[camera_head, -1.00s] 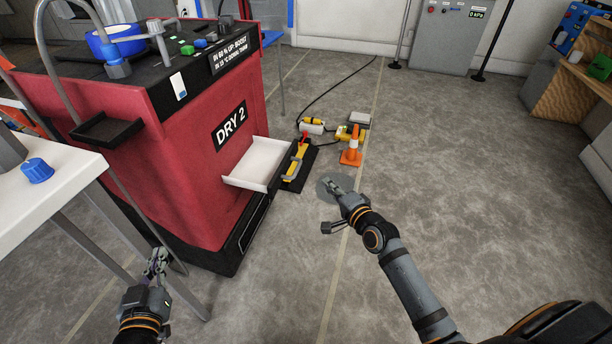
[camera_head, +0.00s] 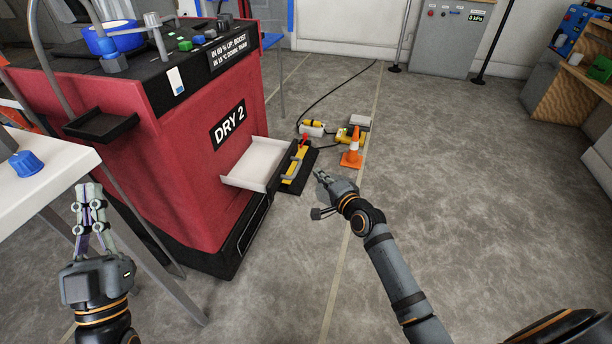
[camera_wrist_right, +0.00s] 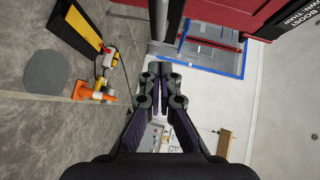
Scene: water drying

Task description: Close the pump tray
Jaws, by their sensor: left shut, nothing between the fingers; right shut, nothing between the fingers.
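The pump tray (camera_head: 256,163) is a white shallow tray sticking out from the low right side of the red DRY 2 cabinet (camera_head: 190,165) in the head view. My right gripper (camera_head: 322,177) is shut and empty, to the right of the tray and apart from it. In the right wrist view its fingers (camera_wrist_right: 166,70) are together, with the tray out of sight there. My left gripper (camera_head: 88,190) is shut and empty beside the white table, left of the cabinet and well away from the tray.
A black and yellow floor tool (camera_head: 293,170) lies right beside the tray. An orange cone (camera_head: 352,150) and yellow devices with a cable (camera_head: 340,85) are behind it. The white table (camera_head: 55,170) with a blue knob (camera_head: 25,163) is at left. The floor on the right is clear.

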